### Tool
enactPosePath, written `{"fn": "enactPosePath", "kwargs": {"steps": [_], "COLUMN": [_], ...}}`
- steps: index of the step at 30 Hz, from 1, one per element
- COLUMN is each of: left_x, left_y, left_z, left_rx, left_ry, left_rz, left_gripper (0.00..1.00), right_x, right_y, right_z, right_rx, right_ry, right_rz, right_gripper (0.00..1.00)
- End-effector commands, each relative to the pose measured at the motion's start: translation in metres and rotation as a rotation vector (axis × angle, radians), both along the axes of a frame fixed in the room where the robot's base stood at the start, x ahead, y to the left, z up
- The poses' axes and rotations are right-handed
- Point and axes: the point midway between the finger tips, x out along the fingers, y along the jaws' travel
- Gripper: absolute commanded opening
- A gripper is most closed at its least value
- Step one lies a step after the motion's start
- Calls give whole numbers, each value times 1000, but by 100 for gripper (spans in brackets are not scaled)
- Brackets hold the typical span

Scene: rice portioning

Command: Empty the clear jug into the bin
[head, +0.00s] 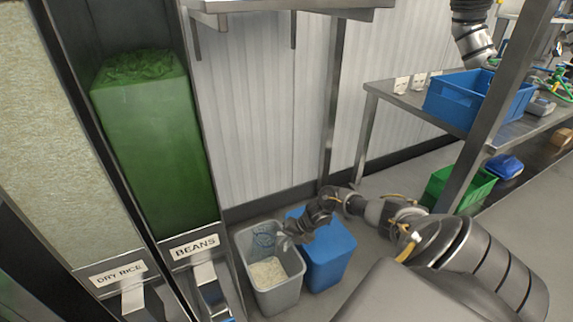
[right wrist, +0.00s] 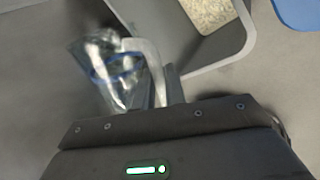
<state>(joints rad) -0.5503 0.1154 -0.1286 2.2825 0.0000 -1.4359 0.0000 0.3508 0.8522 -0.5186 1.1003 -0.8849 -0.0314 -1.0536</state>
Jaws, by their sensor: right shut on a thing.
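My right gripper (head: 284,241) is shut on the clear jug (head: 263,238) at the top of the grey bin (head: 241,262). The jug is see-through with blue markings and looks tilted. In the right wrist view the jug (right wrist: 108,68) sits at the fingertips, beside the bin's rim (right wrist: 222,63) in the picture. I see no clear rice in the jug, but glare makes its contents hard to tell. Pale rice (head: 268,272) lies in the bottom of the grey bin. My left gripper is not in view.
A blue bin (head: 328,255) stands right beside the grey bin. Dispensers labelled dry rice (head: 118,273) and beans (head: 195,247) stand to the left. A steel table with a blue crate (head: 455,103) is at the right, with a green crate (head: 480,190) below.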

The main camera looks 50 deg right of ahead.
Motion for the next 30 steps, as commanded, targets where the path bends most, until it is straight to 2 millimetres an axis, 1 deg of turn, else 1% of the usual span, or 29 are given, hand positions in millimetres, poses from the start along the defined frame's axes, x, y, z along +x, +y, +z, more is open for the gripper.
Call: {"fn": "enactPosePath", "kwargs": {"steps": [2,6,8,11,14,17,21,30], "left_x": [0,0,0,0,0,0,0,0], "left_y": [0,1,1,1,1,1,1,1], "left_z": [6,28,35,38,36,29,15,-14], "left_rx": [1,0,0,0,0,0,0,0], "left_ry": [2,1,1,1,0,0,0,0], "left_rz": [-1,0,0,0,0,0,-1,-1], "left_gripper": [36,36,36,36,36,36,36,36], "right_x": [-1,-4,-4,-4,-4,-4,-2,-1], "right_y": [0,2,2,3,2,2,3,3], "right_z": [3,12,14,15,17,18,21,34], "right_rx": [-16,-109,-167,-262,-355,-446,-569,-844], "right_ry": [-12,-90,-141,-222,-302,-378,-488,-727], "right_rz": [1,4,4,4,3,3,3,-2], "right_gripper": [0,0,0,0,0,0,0,0]}}
